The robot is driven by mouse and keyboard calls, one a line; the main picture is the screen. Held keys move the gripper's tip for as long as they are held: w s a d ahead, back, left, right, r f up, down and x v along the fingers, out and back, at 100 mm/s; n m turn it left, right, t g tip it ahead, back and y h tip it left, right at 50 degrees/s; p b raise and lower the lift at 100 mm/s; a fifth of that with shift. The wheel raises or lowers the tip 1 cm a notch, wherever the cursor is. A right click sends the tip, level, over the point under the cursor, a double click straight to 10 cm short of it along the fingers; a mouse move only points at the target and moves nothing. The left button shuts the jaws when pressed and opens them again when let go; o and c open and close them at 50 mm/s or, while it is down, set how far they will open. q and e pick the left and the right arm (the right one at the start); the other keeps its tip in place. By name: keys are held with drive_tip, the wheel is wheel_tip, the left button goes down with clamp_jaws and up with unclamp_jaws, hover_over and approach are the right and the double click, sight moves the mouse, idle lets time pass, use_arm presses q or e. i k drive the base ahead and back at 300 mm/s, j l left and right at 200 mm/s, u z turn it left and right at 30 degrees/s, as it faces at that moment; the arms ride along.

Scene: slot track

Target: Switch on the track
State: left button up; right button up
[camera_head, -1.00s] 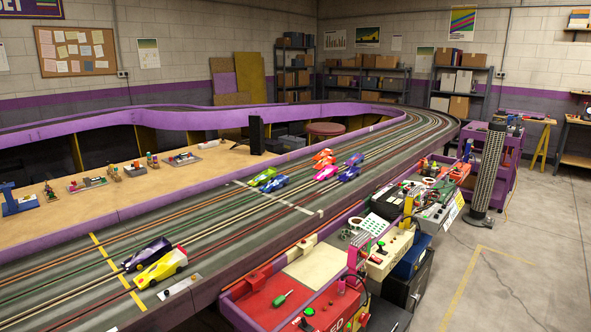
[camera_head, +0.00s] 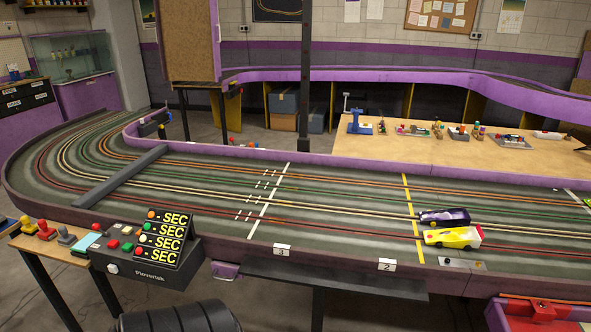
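The slot track (camera_head: 340,195) runs across the view and curves round at the left, with several coloured slot lines. A dark control box (camera_head: 147,274) stands at the track's front left edge. It has red, green and white buttons (camera_head: 113,244) and a display (camera_head: 166,240) with four "- SEC" lines, each beside a coloured dot. A yellow car (camera_head: 452,237) and a purple car (camera_head: 444,217) stand by the yellow line at the right. No gripper shows in this view.
Hand controllers (camera_head: 46,230) lie on a small wooden table at the left. A dark ribbed round object (camera_head: 180,318) is at the bottom edge. A grey bar (camera_head: 121,176) crosses the track. A purple tray (camera_head: 540,313) is at the lower right. Grey floor shows below the track.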

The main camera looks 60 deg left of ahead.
sight(95, 227)
drive_tip(key=u, duration=3.2)
